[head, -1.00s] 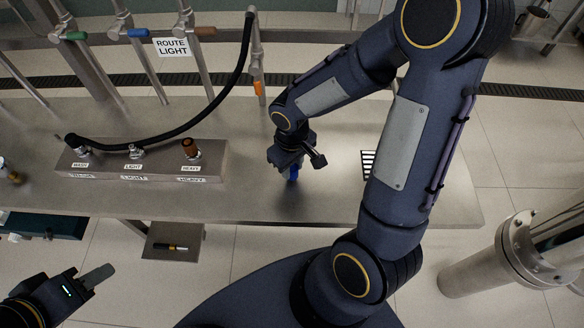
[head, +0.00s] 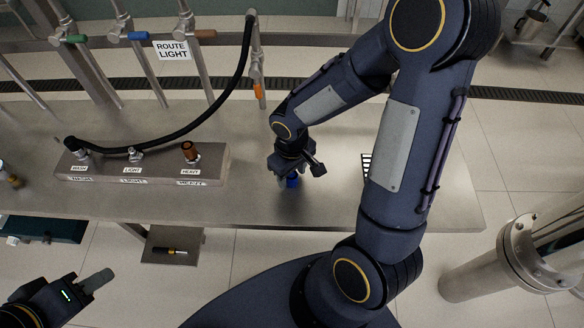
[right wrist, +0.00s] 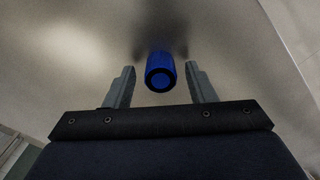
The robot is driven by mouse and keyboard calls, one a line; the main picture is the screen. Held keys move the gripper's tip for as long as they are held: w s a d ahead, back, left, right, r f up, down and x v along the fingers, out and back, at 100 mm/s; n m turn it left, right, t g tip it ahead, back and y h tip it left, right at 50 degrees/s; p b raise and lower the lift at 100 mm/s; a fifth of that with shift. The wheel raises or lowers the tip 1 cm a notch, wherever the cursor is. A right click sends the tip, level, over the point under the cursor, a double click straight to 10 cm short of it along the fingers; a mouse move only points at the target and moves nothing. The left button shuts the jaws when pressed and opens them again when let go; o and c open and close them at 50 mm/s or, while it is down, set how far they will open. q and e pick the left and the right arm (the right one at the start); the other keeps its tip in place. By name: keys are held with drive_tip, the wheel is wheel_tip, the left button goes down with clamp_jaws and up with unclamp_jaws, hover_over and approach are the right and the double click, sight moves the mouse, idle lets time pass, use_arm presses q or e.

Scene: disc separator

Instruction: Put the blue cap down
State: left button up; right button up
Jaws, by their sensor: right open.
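The blue cap (head: 292,181) stands on the steel bench top (head: 262,203), below my right gripper (head: 291,170). In the right wrist view the blue cap (right wrist: 160,72) sits between the two fingers of my right gripper (right wrist: 160,82), with a gap on each side. The right gripper is open and does not touch the cap. My left gripper (head: 98,281) is at the lower left, away from the bench; only part of it shows and its finger gap is not clear.
A steel block (head: 110,166) with ports labelled WASH, LIGHT and HEAVY stands left on the bench. A black hose (head: 215,105) runs from its WASH port up to a pipe. A ROUTE LIGHT sign (head: 174,49) hangs behind. The bench around the cap is clear.

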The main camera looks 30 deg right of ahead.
sight(292, 175)
wheel_tip(292, 175, up, 12)
drive_tip(key=p, duration=0.1)
drive_tip(key=s+a+r+m+t+y, duration=0.1)
drive_tip(key=s+r+m+t+y, duration=0.2)
drive_tip(key=s+r, duration=0.4)
drive_tip(key=s+m+t, duration=0.1)
drive_tip(key=s+t, duration=0.1)
drive_tip(key=s, duration=0.2)
drive_tip(key=shift+s+t+y, duration=0.3)
drive_tip(key=shift+s+y, duration=0.1)
